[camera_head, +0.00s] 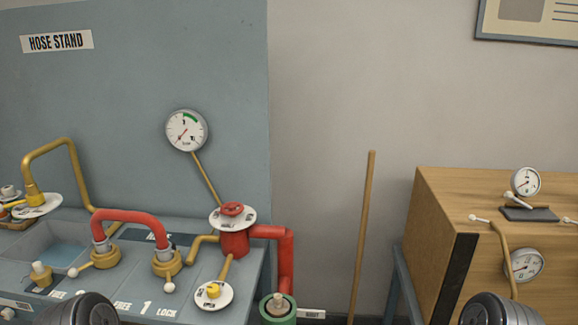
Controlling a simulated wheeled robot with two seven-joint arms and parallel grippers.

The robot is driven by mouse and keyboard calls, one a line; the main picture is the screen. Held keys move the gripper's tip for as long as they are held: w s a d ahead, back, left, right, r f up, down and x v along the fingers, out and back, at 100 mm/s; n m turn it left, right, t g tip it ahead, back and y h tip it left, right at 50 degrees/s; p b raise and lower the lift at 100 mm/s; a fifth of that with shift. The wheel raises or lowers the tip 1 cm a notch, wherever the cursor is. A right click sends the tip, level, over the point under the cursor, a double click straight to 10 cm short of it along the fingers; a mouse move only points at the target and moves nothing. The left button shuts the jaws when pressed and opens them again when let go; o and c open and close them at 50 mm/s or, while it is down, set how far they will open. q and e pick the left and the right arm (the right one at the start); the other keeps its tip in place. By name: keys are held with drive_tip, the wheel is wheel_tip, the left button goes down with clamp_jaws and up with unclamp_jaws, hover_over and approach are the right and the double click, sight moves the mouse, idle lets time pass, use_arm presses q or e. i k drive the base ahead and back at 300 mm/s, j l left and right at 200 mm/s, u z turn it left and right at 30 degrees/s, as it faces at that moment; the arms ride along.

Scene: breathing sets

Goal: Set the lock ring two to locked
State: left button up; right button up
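Two brass rings with white ball-tipped levers sit on the blue-grey bench, one at each end of a red curved hose (130,216). The left brass ring (106,259) has its lever pointing left and toward me. The right brass ring (167,264) has its lever pointing down toward me. The print "FREE 1 LOCK" (146,307) is in front of the right ring. No number two is readable, so I cannot tell which ring is two. Dark rounded parts of my arms show at the bottom left and bottom right. No gripper fingers show.
A red valve (233,236) with a round white plate stands right of the rings. A gauge (187,130) rises behind. A green-collared fitting (279,309) is at the bench's right. A wooden stick (362,230) leans at the wall. A wooden cabinet (432,205) stands right.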

sight(73, 273)
drive_tip(key=k+u, duration=0.15)
drive_tip(key=u, duration=1.15)
drive_tip(key=i+z, duration=0.25)
drive_tip(key=z, duration=0.2)
drive_tip(key=i+z, duration=0.25)
drive_tip(key=z, duration=0.2)
